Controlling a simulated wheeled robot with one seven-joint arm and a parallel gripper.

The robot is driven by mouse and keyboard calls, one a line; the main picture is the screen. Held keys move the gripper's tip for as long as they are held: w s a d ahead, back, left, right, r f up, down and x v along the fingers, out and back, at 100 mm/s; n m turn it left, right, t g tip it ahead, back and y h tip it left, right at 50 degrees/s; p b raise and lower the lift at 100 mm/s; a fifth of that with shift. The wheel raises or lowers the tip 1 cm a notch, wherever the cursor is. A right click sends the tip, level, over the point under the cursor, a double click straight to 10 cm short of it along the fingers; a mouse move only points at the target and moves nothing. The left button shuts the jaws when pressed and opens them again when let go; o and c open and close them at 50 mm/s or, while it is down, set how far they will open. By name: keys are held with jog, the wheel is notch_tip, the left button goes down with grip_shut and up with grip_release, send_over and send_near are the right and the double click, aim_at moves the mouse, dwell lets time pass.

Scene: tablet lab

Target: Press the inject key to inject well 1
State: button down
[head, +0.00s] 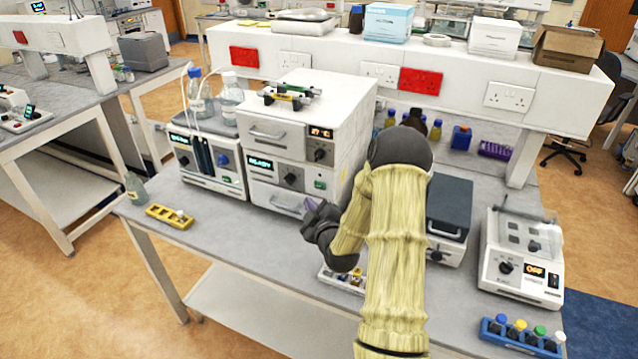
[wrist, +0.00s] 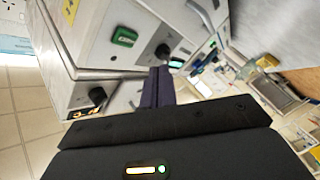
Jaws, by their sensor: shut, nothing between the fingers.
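The white unit with a lit READY display (head: 259,163) stands low in the stack on the bench. A small green key (head: 320,184) is on its front at the right, beside a black knob; I cannot read its label. The green key (wrist: 123,37) also shows in the wrist view, at upper left. My gripper (head: 311,205) is shut and empty, in front of the unit's lower right front, below the green key in the picture. In the wrist view its closed fingers (wrist: 160,72) point towards the unit, apart from the green key. No well is clearly visible.
Above is a unit with an orange display (head: 320,133). A pump unit (head: 209,165) with bottles stands at left. A yellow rack (head: 170,217) lies on the front left bench. A grey-lidded box (head: 449,210) and a white OFF device (head: 520,260) stand right of my arm.

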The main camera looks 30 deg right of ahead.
aim_at(315, 186)
jog(key=shift+w+d, duration=1.45)
jog(key=shift+d, duration=0.25)
jog(key=shift+s, duration=0.2)
jog(key=shift+w, duration=0.1)
dwell(0.3)
jog(key=shift+b, duration=0.4)
jog(key=shift+w+d, duration=0.25)
jog(key=shift+d, duration=0.1)
jog(key=shift+w+d+b, duration=0.2)
jog(key=shift+d+b, duration=0.1)
jog(key=shift+b, duration=0.15)
dwell(0.6)
jog(key=shift+s+a+b, duration=0.45)
jog(key=shift+a+b, duration=0.05)
jog(key=shift+a, duration=0.1)
jog(key=shift+a, duration=0.1)
